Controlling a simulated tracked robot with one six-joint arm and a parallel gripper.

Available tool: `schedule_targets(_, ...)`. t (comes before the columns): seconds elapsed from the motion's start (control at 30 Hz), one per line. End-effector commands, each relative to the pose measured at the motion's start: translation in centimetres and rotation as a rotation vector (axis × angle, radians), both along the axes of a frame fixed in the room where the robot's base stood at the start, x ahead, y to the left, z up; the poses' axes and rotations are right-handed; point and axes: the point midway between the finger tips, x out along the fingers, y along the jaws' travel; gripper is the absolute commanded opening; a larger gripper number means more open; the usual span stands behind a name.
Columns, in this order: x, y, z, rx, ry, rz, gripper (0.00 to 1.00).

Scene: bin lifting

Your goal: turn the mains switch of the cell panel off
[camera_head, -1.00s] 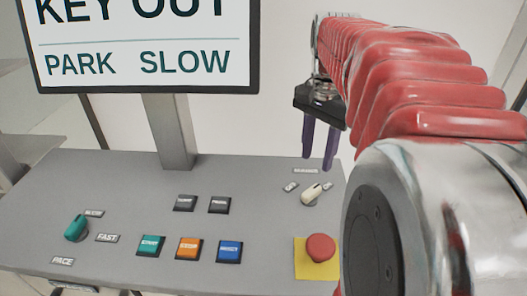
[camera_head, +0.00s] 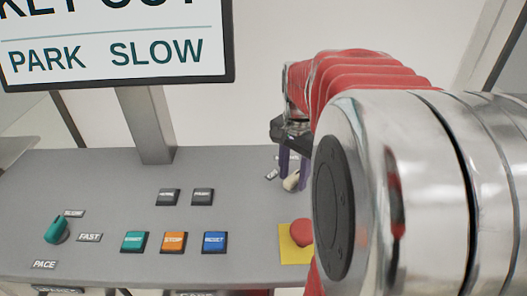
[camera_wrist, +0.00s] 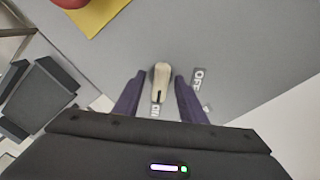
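The mains switch is a cream rotary knob (camera_head: 290,183) at the right back of the grey panel. In the wrist view the knob (camera_wrist: 161,76) stands between my two purple fingers, its dark mark toward the ON label (camera_wrist: 155,110). The OFF label (camera_wrist: 198,77) lies to its right, beside the right finger. My gripper (camera_head: 293,181) is over the knob, with a finger on either side. In the wrist view my gripper (camera_wrist: 160,79) is open, with narrow gaps between fingers and knob; contact is not visible.
A red emergency button (camera_head: 301,232) on a yellow plate (camera_head: 289,255) sits in front of the switch. Green (camera_head: 134,242), orange (camera_head: 173,242) and blue (camera_head: 214,242) buttons and a green pace knob (camera_head: 57,230) lie left. A sign (camera_head: 120,55) stands behind.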

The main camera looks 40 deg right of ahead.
Motion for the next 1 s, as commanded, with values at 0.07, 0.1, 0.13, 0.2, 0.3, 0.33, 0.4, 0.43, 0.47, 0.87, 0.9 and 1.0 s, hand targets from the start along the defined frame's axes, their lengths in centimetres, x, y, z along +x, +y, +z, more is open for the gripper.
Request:
schedule_targets(0.07, 0.01, 0.00, 0.02, 0.000, 0.000, 0.000, 0.38)
schedule_targets(0.1, 0.01, 0.00, 0.02, 0.000, 0.000, 0.000, 0.38)
schedule_targets(0.13, 0.02, 0.00, 0.03, 0.000, 0.000, 0.000, 0.37)
schedule_targets(0.2, 0.02, 0.00, 0.04, 0.000, 0.000, 0.000, 0.32)
schedule_targets(0.3, 0.03, 0.01, 0.04, 0.000, 0.000, 0.000, 0.25)
schedule_targets(0.33, 0.03, 0.01, 0.04, 0.000, 0.000, 0.001, 0.23)
schedule_targets(0.4, 0.03, 0.02, 0.05, 0.000, 0.000, 0.001, 0.18)
schedule_targets(0.43, 0.03, 0.02, 0.05, 0.000, 0.000, 0.001, 0.16)
schedule_targets(0.47, 0.02, 0.01, 0.05, 0.000, 0.000, 0.001, 0.14)
schedule_targets(0.87, -0.06, -0.18, 0.06, -0.003, 0.003, 0.005, 0.00)
schedule_targets(0.9, -0.07, -0.12, 0.05, -0.003, 0.003, 0.008, 0.00)
schedule_targets(1.0, -0.10, -0.03, 0.04, -0.002, 0.004, 0.024, 0.00)
